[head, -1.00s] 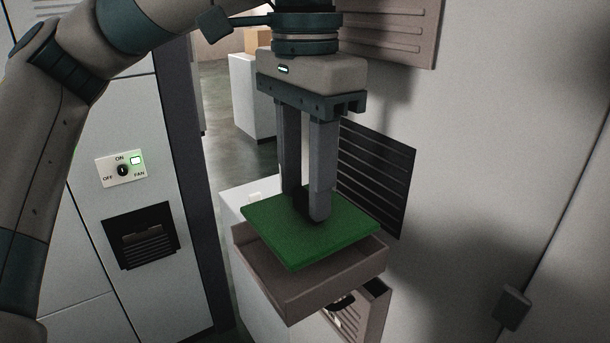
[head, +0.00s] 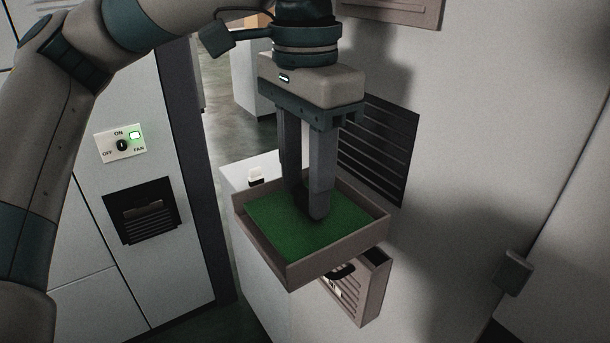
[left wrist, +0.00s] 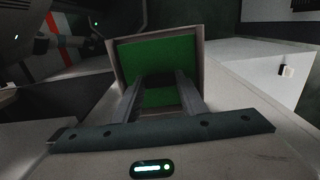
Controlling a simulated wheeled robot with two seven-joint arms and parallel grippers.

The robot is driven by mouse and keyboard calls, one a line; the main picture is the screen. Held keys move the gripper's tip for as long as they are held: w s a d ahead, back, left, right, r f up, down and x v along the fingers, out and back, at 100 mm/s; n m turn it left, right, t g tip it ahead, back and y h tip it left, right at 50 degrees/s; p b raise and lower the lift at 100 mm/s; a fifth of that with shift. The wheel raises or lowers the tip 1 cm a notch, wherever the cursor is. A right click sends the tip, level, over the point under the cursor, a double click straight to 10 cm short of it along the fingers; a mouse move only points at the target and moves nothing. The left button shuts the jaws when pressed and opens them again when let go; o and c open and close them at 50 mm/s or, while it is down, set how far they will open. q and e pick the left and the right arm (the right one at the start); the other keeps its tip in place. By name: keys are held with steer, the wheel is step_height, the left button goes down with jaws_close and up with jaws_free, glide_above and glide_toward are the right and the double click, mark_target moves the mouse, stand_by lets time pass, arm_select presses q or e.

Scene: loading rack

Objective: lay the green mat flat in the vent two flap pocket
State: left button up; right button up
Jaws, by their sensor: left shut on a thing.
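The green mat (head: 276,224) lies inside the brown open-topped flap pocket (head: 335,254) on the wall, below a dark louvred vent (head: 378,150). The mat sits below the pocket's rim and looks about level. My left gripper (head: 310,208) points down into the pocket and is shut on the mat near its middle. In the left wrist view the mat (left wrist: 155,58) fills most of the pocket, with the pocket wall (left wrist: 199,48) around it. The mat's underside and its contact with the pocket floor are hidden. My right gripper is not in view.
A smaller slatted flap box (head: 373,290) with a dark handle is below the pocket. A white cabinet (head: 235,175) stands behind it. At left, a panel has a lit fan switch (head: 121,144) and a dark slot (head: 141,212). A small block (head: 513,272) sticks out at right.

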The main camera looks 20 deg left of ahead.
arm_select(q)
steer(key=shift+f, duration=0.2)
stand_by(0.8)
steer(key=shift+f, duration=0.45)
stand_by(0.5)
steer(key=shift+f, duration=0.25)
steer(key=o, duration=1.4)
steer(key=shift+r, duration=0.15)
